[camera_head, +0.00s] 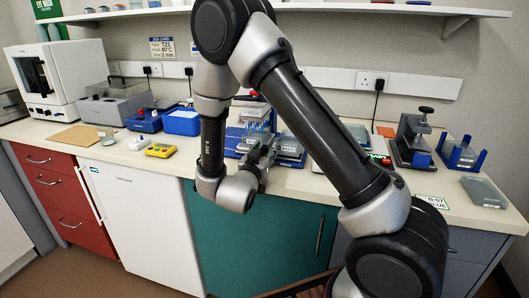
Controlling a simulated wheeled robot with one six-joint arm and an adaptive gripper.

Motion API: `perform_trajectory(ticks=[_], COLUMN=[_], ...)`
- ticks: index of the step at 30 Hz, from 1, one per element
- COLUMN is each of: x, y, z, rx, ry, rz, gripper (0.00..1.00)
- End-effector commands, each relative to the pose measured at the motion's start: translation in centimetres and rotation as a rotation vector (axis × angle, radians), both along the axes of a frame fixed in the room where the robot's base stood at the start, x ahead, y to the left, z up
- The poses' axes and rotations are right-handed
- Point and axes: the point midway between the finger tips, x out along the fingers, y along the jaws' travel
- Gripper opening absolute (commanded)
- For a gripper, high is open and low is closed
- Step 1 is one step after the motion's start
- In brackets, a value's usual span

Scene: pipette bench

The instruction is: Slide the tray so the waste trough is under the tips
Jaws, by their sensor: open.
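My gripper (262,146) is over the middle of the bench, in front of a blue tray (231,140). It is open, and I cannot tell whether it touches the tray. Clear-topped labware (288,147) sits at the tray's right side, partly behind my arm. A small blue and white device (252,112) stands behind my gripper.
The white bench top (120,152) has free room at the front left. A yellow timer (160,150), a blue tub (182,121) and a blue rack (145,121) stand left. A dark clamp stand (412,142) and a blue holder (461,154) stand right. A shelf runs overhead.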

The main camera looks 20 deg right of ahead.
Motion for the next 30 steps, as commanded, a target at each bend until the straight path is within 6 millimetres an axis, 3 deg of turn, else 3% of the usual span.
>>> perform_trajectory(ticks=[4, 11, 17, 20, 30], x=[0.0, 0.0, 0.1, 0.8, 6.1], y=[0.0, 0.0, 0.2, 1.1, 8.4], z=[0.0, 0.0, 0.0, 0.0, 0.0], rx=[0.000, 0.001, 0.001, 0.003, 0.003], ry=[0.000, -0.001, -0.001, -0.003, -0.003], rz=[0.000, 0.000, 0.000, 0.001, 0.002], gripper=[0.39, 0.00, 0.00, 0.00, 0.00])
